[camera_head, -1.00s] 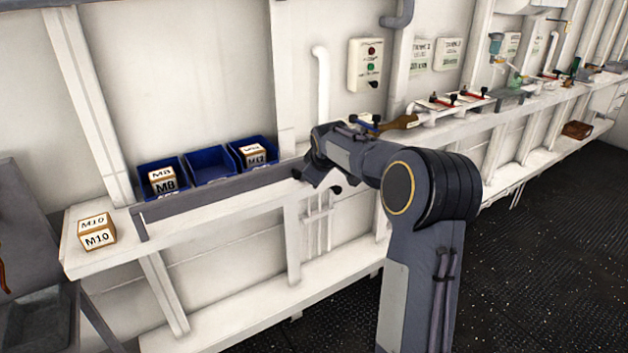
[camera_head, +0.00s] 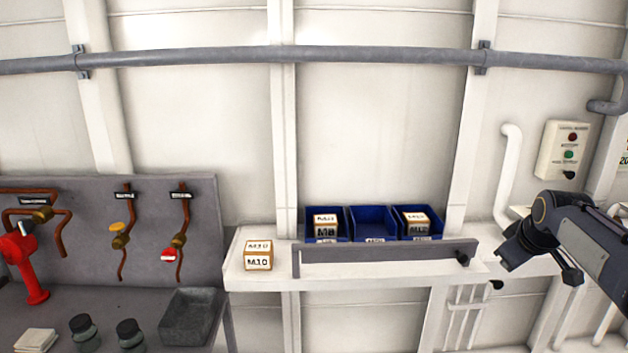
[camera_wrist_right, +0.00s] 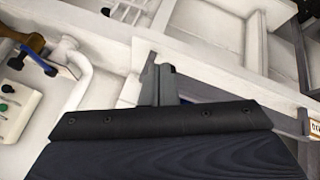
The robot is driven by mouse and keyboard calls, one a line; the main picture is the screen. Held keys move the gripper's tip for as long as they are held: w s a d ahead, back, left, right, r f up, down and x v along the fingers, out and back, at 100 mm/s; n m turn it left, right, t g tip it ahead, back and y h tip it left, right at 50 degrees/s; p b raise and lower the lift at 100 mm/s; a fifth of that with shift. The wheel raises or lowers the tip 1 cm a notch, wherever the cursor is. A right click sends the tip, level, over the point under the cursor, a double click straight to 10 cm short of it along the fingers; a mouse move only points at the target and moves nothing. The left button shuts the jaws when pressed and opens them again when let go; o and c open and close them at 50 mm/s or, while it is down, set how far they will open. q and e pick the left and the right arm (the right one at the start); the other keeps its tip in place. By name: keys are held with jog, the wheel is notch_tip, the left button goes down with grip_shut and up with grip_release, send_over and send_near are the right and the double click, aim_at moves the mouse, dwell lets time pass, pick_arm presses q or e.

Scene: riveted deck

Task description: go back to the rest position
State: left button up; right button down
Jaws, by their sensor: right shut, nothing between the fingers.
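My right gripper (camera_head: 500,262) shows at the right of the head view, above the right part of the white shelf (camera_head: 268,283). In the right wrist view its fingers (camera_wrist_right: 158,82) are together with nothing between them. The M10 box (camera_head: 257,256) stands on the left end of the shelf, well apart from the gripper. The M8 box (camera_head: 325,226) sits in the left blue bin (camera_head: 311,215) and the M12 box (camera_head: 417,226) in the right blue bin (camera_head: 397,214). The middle blue bin (camera_head: 372,221) looks empty. My left gripper is not in view.
A grey rail (camera_head: 385,252) runs along the shelf in front of the bins. A control box (camera_head: 563,150) hangs on the wall at right.

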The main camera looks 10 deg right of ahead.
jog(key=s+a+f+m+y, duration=0.1)
jog(key=s+a+m+y, duration=0.15)
jog(key=s+a, duration=1.1)
jog(key=s+a+f+m+y, duration=0.1)
jog(key=s+a+f, duration=0.4)
jog(key=s+a, duration=0.2)
jog(key=s+a+f+m+y, duration=0.1)
jog(key=s+a+f+y, duration=0.1)
jog(key=s+a+f, duration=0.3)
jog(key=s+a, duration=0.2)
jog(key=s, duration=0.1)
jog(key=shift+g, duration=0.4)
jog(key=shift+y, duration=0.25)
